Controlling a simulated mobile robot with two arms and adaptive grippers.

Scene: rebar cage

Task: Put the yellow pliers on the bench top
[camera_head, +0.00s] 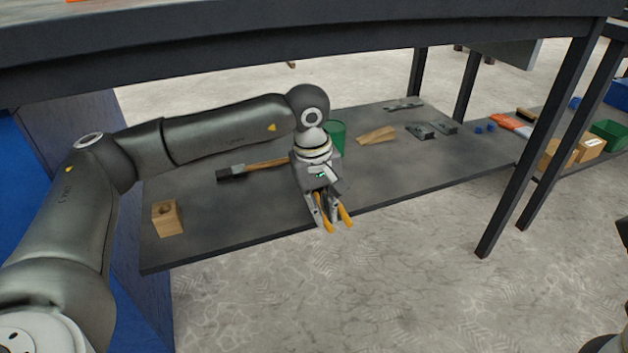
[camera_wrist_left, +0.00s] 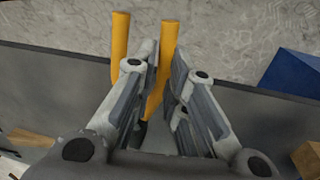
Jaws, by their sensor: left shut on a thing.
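The yellow pliers (camera_head: 345,215) are in my left gripper (camera_head: 328,212), with their two yellow handles pointing down and out past the fingers. In the left wrist view the pliers (camera_wrist_left: 161,65) show two yellow handles; one passes between the fingers of my left gripper (camera_wrist_left: 163,75) and the other lies beside them. The pliers' head is mostly hidden by the fingers. The gripper is at the front edge of the lower shelf (camera_head: 270,222), under the bench top. The bench top (camera_head: 300,45) crosses the upper part of the head view.
On the shelf are a hammer (camera_head: 255,168), a wooden block (camera_head: 167,218), a green cup (camera_head: 336,134), a wooden wedge (camera_head: 377,135) and metal parts (camera_head: 433,129). A bench leg (camera_head: 540,140) stands at right. A green bin (camera_head: 608,133) and cardboard boxes (camera_head: 590,147) are beyond it.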

